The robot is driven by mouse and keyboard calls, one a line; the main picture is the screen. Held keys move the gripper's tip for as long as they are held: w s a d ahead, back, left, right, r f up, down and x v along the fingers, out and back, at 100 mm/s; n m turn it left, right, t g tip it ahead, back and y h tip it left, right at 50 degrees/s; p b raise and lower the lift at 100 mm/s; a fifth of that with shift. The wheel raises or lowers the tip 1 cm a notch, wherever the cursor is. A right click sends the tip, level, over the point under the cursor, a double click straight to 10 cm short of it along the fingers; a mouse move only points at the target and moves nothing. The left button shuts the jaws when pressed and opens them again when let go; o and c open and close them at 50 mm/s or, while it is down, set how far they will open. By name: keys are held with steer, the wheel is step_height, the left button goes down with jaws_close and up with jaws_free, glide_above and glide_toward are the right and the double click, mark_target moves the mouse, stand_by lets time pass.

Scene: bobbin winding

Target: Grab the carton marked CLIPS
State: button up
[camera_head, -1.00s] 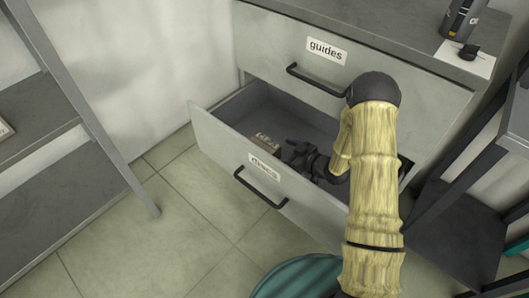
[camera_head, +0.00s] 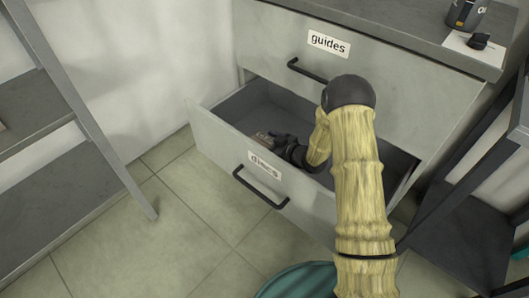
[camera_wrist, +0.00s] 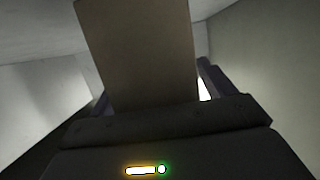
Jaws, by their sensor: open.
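A small brown carton (camera_head: 262,138) lies in the open drawer labelled "discs" (camera_head: 225,138), near its front left. Its marking is too small to read from here. My gripper (camera_head: 278,142) is down inside the drawer at the carton and hides part of it in the head view. In the wrist view the carton (camera_wrist: 140,50) stands large and close, between the two fingers of my open gripper (camera_wrist: 150,95). I cannot tell whether the fingers touch it.
The closed drawer labelled "guides" (camera_head: 328,42) is above the open one. The open drawer's front wall and handle (camera_head: 260,188) stand out over the tiled floor. A metal shelf rack (camera_head: 90,130) is at the left, a dark shelf (camera_head: 465,230) at the right. A teal round object (camera_head: 300,281) is below.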

mark_target(265, 142)
steer(key=shift+w+a, duration=0.15)
steer(key=shift+a, duration=0.05)
stand_by(0.4)
steer(key=c, duration=1.1)
step_height(265, 142, up, 10)
steer(key=p, duration=0.4)
steer(key=shift+p, duration=0.3)
steer(key=shift+c, duration=0.2)
